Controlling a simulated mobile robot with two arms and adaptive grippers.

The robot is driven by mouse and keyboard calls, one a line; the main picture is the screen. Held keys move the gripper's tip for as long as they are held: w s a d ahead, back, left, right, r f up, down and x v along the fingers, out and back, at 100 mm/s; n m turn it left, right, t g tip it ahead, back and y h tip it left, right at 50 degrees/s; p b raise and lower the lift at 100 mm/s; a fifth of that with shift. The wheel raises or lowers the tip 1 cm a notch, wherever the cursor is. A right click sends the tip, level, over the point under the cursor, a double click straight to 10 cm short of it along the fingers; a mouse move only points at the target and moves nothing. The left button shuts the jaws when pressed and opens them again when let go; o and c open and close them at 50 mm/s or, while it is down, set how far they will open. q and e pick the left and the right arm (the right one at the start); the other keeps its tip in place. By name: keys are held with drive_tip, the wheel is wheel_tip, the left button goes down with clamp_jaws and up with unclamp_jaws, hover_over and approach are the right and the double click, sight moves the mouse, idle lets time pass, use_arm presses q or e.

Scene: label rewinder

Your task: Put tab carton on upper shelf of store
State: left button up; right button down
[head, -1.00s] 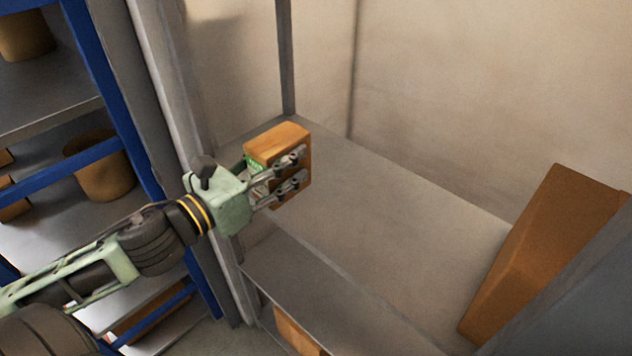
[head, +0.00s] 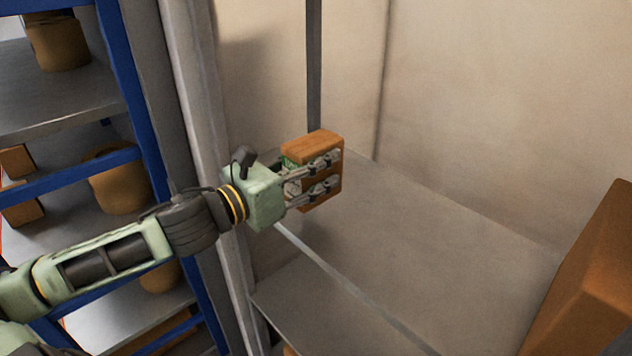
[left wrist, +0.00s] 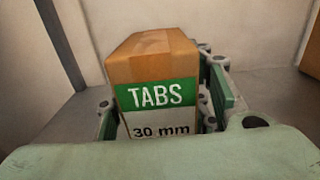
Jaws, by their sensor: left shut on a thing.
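The tab carton (head: 324,143) is a small brown box with a green label. In the left wrist view the carton (left wrist: 155,65) reads "TABS" and "30 mm". My left gripper (head: 320,176) is shut on the carton, one finger along its near side; it holds the carton upright. The carton is over the left part of the upper shelf (head: 440,235) of the grey store; I cannot tell whether its bottom touches the shelf. My right gripper is not in view.
A large brown box (head: 590,285) stands at the right on the same shelf. A lower grey shelf (head: 330,310) shows below the front edge. A grey post (head: 200,130) is close left of my gripper. A blue rack (head: 135,120) with brown pots stands further left. The shelf's middle is clear.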

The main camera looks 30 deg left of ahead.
sight(289, 196)
use_arm(q)
drive_tip(key=shift+w+a+f+p, duration=0.2)
drive_tip(key=shift+w+f, duration=0.15)
drive_tip(key=shift+w, duration=0.25)
drive_tip(key=shift+w+a+f+p, duration=0.15)
drive_tip(key=shift+w+f, duration=0.2)
drive_tip(key=shift+w, duration=0.25)
wheel_tip(289, 196, down, 3)
drive_tip(key=shift+d+r+p, duration=0.1)
drive_tip(key=shift+p, duration=0.4)
drive_tip(key=shift+f, duration=0.65)
drive_tip(key=o, duration=1.4)
drive_tip(key=shift+s+f, duration=0.1)
drive_tip(key=b+v, duration=0.1)
drive_tip(key=v, duration=0.4)
drive_tip(key=shift+s+b, duration=0.4)
drive_tip(key=shift+v, duration=3.1)
